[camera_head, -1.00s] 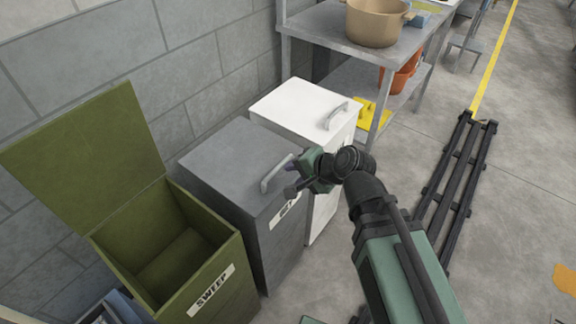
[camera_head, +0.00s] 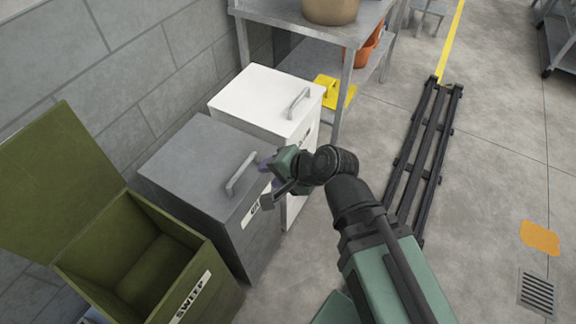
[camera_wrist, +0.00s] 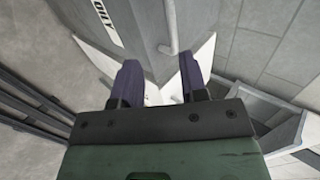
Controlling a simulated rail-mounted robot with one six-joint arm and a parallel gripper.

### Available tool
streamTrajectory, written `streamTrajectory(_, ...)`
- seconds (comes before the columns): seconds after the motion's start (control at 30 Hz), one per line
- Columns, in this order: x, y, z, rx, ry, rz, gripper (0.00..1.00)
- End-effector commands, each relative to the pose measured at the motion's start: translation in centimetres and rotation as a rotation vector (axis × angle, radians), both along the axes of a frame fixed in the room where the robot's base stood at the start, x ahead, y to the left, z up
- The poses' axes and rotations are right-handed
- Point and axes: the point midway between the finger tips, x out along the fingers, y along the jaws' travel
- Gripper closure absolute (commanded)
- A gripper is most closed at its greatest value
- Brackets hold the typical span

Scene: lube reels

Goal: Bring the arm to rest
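My gripper (camera_head: 272,178) is in front of the grey lidded bin (camera_head: 198,158), close to its handle (camera_head: 240,174), in the head view. In the wrist view my gripper (camera_wrist: 160,82) shows two dark purple fingers spread apart with nothing between them. The grey bin's surface (camera_wrist: 150,25) and a white panel lie beyond the fingers. Whether a finger touches the bin cannot be told. My arm reaches up from the bottom right of the head view.
An open green bin (camera_head: 130,255) marked SWEEP stands at left, its lid raised. A white lidded bin (camera_head: 262,95) stands behind the grey one. A metal table (camera_head: 290,22) is at the back. Dark floor rails (camera_head: 425,150) run at right.

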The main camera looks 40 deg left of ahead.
Motion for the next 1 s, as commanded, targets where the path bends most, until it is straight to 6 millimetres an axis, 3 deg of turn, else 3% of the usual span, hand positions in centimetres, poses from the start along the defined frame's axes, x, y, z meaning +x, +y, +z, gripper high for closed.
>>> streamTrajectory(0.33,-0.2,-0.3,-0.3,-0.014,-0.037,0.051,0.60)
streamTrajectory(0.43,0.0,-3.1,-2.4,-0.172,-0.191,0.252,0.60)
streamTrajectory(0.57,6.2,-10.5,-4.4,-0.389,-0.292,0.317,0.60)
streamTrajectory(0.7,12.6,-20.7,-5.4,-0.604,-0.289,0.282,0.60)
streamTrajectory(0.8,15.4,-27.8,-5.7,-0.717,-0.243,0.218,0.60)
streamTrajectory(1.0,18.2,-39.5,-5.8,-0.836,-0.130,0.016,0.60)
